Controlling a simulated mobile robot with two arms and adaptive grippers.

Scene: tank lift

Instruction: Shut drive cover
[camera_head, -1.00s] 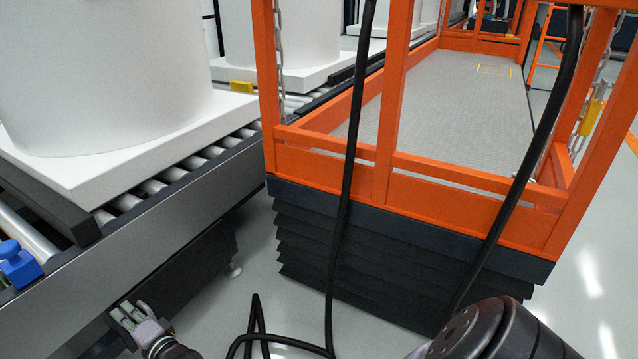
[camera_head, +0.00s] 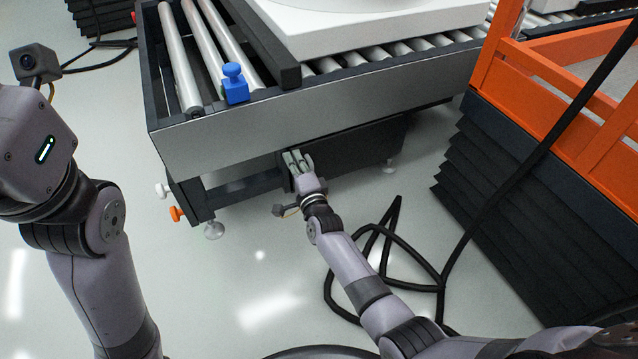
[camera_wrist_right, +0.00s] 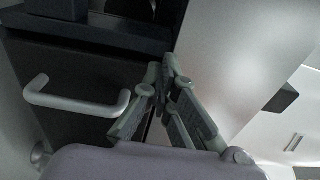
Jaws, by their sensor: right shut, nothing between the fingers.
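A dark drive housing (camera_head: 365,143) hangs under the roller conveyor in the head view. In the right wrist view a dark panel (camera_wrist_right: 60,65), apparently the drive cover, carries a pale bar handle (camera_wrist_right: 78,100) at left. Whether the cover stands ajar I cannot tell. My right gripper (camera_head: 296,160) is shut and empty at the left end of the housing. In the right wrist view its fingertips (camera_wrist_right: 168,72) are together, right of the handle and apart from it, near the dark panel's right edge; contact is unclear. My left arm shows at left, but its fingers are not in view.
The conveyor (camera_head: 330,115) overhangs the housing, with a blue knob (camera_head: 234,85) on its edge. White and orange knobs (camera_head: 175,213) stick out at its left leg. A black cable (camera_head: 385,265) loops on the floor. An orange lift (camera_head: 560,95) stands at right.

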